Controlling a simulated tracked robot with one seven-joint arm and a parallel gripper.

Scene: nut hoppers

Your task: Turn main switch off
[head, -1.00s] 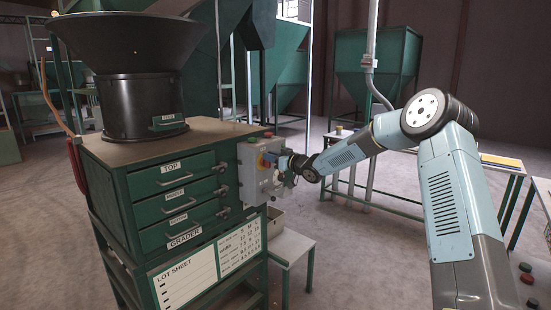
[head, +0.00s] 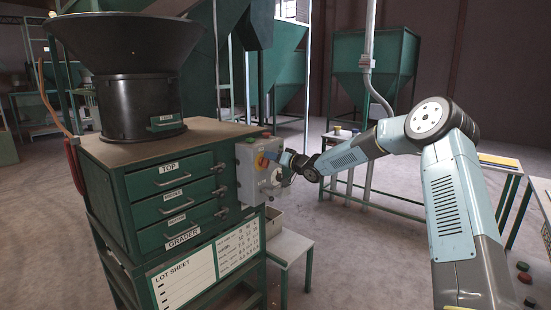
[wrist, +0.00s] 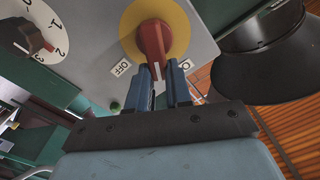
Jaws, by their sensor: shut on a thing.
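The main switch in the wrist view is a red handle (wrist: 151,38) on a yellow disc (wrist: 182,18), on the face of a grey control box (wrist: 95,45). An OFF label (wrist: 120,68) is at the handle's lower left and an ON label (wrist: 190,64) at its lower right. The handle's white-marked tip points down between them. My gripper (wrist: 165,80) is shut on the handle's lower end, a blue finger on each side. In the head view, the box (head: 246,180) is on the grader's right side, and my gripper (head: 279,158) reaches it from the right, partly hiding the switch.
A black hopper (head: 130,60) stands on the green grader cabinet (head: 100,158). A small table (head: 290,246) stands beside it. Open floor lies between.

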